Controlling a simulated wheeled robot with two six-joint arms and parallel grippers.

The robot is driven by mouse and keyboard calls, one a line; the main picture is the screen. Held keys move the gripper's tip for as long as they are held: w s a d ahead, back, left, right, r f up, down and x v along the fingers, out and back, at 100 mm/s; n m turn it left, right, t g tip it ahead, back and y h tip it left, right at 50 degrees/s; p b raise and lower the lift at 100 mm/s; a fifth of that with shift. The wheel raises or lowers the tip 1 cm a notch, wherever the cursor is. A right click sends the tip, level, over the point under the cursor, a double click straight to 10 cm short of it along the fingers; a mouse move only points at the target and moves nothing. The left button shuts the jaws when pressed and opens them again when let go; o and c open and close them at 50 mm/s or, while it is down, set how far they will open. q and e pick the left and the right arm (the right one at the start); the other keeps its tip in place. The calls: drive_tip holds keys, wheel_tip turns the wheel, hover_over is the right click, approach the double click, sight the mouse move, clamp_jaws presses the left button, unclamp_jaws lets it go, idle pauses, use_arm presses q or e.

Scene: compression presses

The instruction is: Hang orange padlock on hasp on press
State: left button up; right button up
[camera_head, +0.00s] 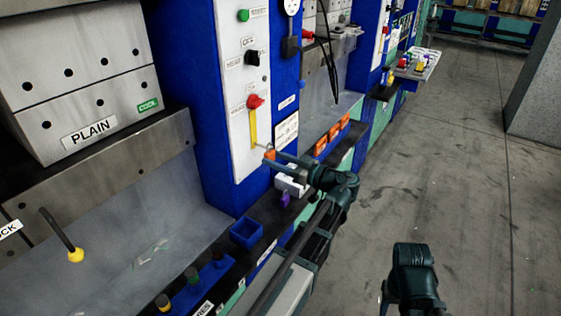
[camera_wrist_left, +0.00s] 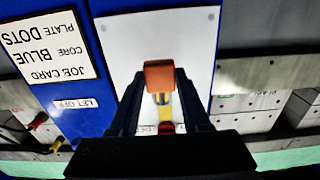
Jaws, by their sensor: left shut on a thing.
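The orange padlock (camera_head: 269,154) is between the fingertips of my left gripper (camera_head: 275,157), which is shut on it. In the left wrist view the padlock (camera_wrist_left: 159,74) sits between the two dark fingers, in front of the white panel. The yellow hasp (camera_head: 253,127) hangs below a red knob on the white press panel (camera_head: 238,85). Its lower end is close to the padlock; I cannot tell whether they touch. The wrist view shows part of the yellow hasp (camera_wrist_left: 163,100) behind the padlock. The padlock's shackle is not clear. Part of my right arm shows at the lower right, without visible fingers.
A dark ledge runs below the panel with a blue bin (camera_head: 246,233) and a white object with a purple piece (camera_head: 286,198). Several orange items (camera_head: 333,133) line the ledge farther back. A yellow-knobbed lever (camera_head: 75,254) is at left. The floor (camera_head: 440,160) at right is clear.

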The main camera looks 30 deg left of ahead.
use_arm(q)
drive_tip(key=shift+a+f+b, duration=0.45)
drive_tip(key=shift+a, duration=0.2)
idle(0.4)
drive_tip(key=o, duration=1.2)
drive_tip(key=s+d, duration=0.1)
drive_tip(key=d, duration=1.2)
drive_tip(key=shift+d, duration=0.4)
